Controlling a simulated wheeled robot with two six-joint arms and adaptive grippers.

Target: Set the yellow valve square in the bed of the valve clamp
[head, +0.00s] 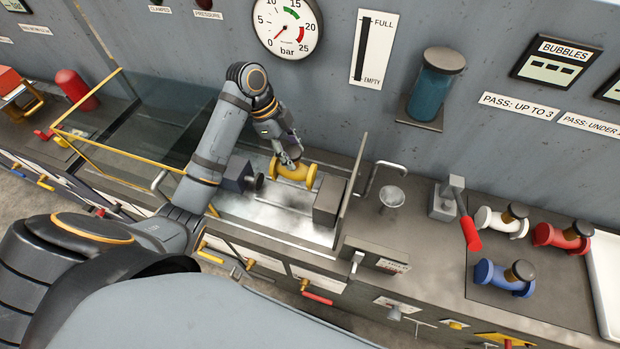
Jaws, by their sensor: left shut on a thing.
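The yellow valve (305,177) is a flanged spool in the middle of the head view. My left gripper (288,160) reaches down from above and is shut on it, covering part of its body. The valve clamp shows as a dark jaw block (237,174) with a round pad on the left and a dark block (328,203) on the right. The valve is between these blocks in the picture, nearer the back wall. I cannot tell whether it touches the bed (268,213) or hangs above it. My right gripper is not in view.
A raised glass guard with a yellow frame (95,95) stands left of the clamp. An upright panel (353,190) edges its right side. Further right are a small funnel (391,197), a red-handled lever (469,233) and white (488,221), red (548,236) and blue (487,273) valves on a mat.

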